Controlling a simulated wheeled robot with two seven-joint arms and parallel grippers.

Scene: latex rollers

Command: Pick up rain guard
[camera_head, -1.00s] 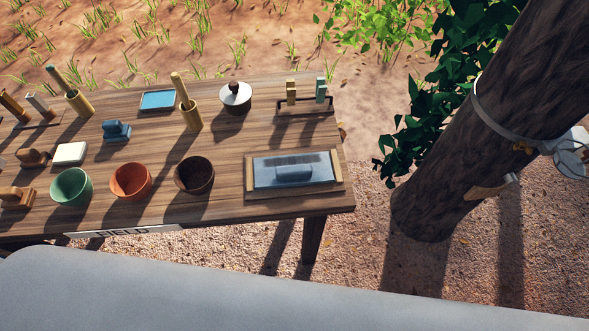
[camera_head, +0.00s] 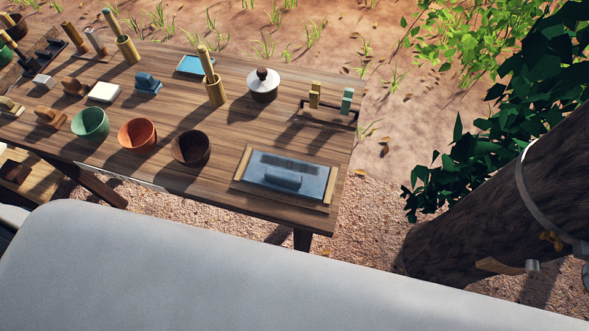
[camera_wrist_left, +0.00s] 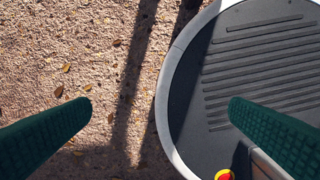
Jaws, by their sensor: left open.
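A white round cover with a dark knob (camera_head: 263,84), which looks like the rain guard, sits on the wooden table (camera_head: 232,128) near its far edge in the head view. A tan upright holder with a stick stands to its left. My left gripper (camera_wrist_left: 160,104) shows in the left wrist view as two green fingers spread wide apart with nothing between them. Gravelly ground and my own base lie below it. Neither gripper shows in the head view, and the cover is not in the wrist view.
A framed tray (camera_head: 288,173) lies at the table's right end, with a small rack (camera_head: 328,112) behind it. Green (camera_head: 90,123), orange (camera_head: 137,135) and brown (camera_head: 191,148) bowls stand along the near side. A tree trunk (camera_head: 480,215) rises at the right.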

